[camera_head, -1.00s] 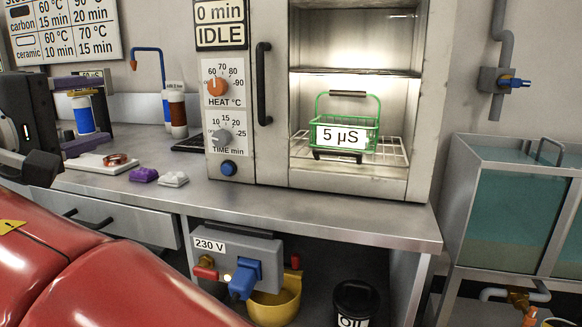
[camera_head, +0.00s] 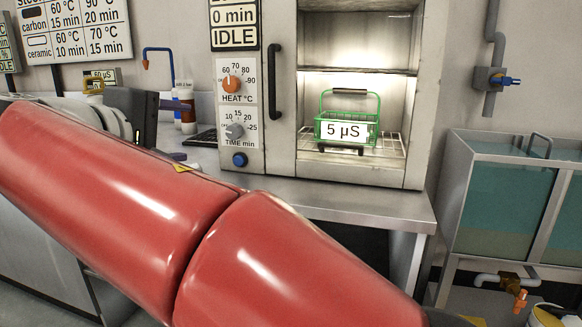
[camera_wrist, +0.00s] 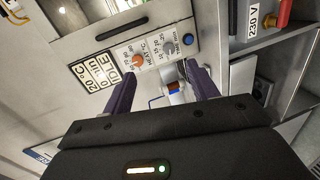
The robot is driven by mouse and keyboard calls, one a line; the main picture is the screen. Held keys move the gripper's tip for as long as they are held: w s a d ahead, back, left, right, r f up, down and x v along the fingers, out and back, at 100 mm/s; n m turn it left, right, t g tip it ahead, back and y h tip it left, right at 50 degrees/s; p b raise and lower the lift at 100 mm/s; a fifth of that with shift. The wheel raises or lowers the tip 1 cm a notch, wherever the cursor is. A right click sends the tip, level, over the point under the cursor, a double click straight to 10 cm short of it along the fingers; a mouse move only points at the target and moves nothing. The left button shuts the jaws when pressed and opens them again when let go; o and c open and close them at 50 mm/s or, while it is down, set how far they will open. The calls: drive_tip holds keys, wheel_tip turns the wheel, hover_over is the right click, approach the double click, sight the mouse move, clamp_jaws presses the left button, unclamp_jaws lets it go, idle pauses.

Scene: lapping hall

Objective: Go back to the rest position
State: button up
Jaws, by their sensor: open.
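My gripper (camera_wrist: 160,78) shows in the wrist view with two purple fingers apart and nothing held between them. Behind the fingers are the cabinet's control panel and a small bottle, standing beyond them. In the head view my red arm crosses the left and lower middle in front of the bench, and dark wrist parts show at the left. The fingers are mostly hidden there. The open cabinet (camera_head: 280,140) reads 0 min, IDLE. A green wire basket (camera_head: 347,105) with a "5 µS" label stands on its lower rack.
The steel bench (camera_head: 350,202) runs under the cabinet. Brown-and-white bottles (camera_head: 186,104) and a blue tap pipe (camera_head: 158,50) stand at the back left. A teal-windowed tank (camera_head: 505,205) is at the right. A 230 V box (camera_wrist: 258,20) shows in the wrist view.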

drive_tip(key=d+f+m+g, duration=0.25)
drive_tip(key=d+f, duration=0.35)
drive_tip(key=d, duration=0.5)
drive_tip(key=d+f+m+g, duration=0.1)
drive_tip(key=d+f+g, duration=0.3)
drive_tip(key=d+f, duration=0.5)
drive_tip(key=s+d+f+m+g+y, duration=0.2)
drive_tip(key=s+d+f+m+y, duration=0.3)
drive_tip(key=s+d+f+m, duration=0.5)
drive_tip(key=s+d+f, duration=0.2)
drive_tip(key=s+f, duration=0.4)
drive_tip(key=f, duration=0.1)
drive_tip(key=shift+d+g, duration=0.35)
drive_tip(key=shift+d, duration=0.05)
